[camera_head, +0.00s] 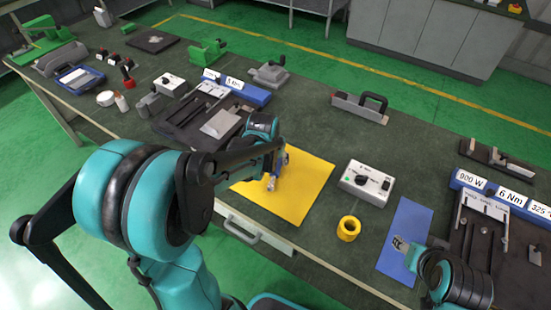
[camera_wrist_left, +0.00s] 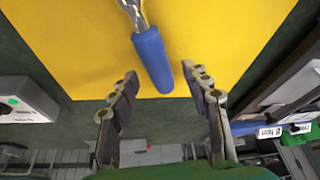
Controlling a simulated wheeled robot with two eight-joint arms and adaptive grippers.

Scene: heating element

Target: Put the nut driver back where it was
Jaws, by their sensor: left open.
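The nut driver (camera_wrist_left: 150,55) has a blue handle and a metal shaft. In the left wrist view it lies on the yellow mat (camera_wrist_left: 70,45), its handle end at the opening between my fingertips. My left gripper (camera_wrist_left: 160,82) is open and empty, with a finger on each side of the handle's line and no visible contact. In the head view my left gripper (camera_head: 273,180) is over the yellow mat (camera_head: 310,190); the arm hides much of the nut driver there. My right gripper (camera_head: 402,246) is over the blue mat at the right; its jaws are too small to judge.
A grey control box (camera_head: 367,183) and a yellow ring (camera_head: 349,228) stand right of the yellow mat. A dark tool tray (camera_head: 185,122) with blue label blocks (camera_head: 250,92) is behind left. Another labelled fixture (camera_head: 485,225) is at the right. Dark tabletop lies free behind the mat.

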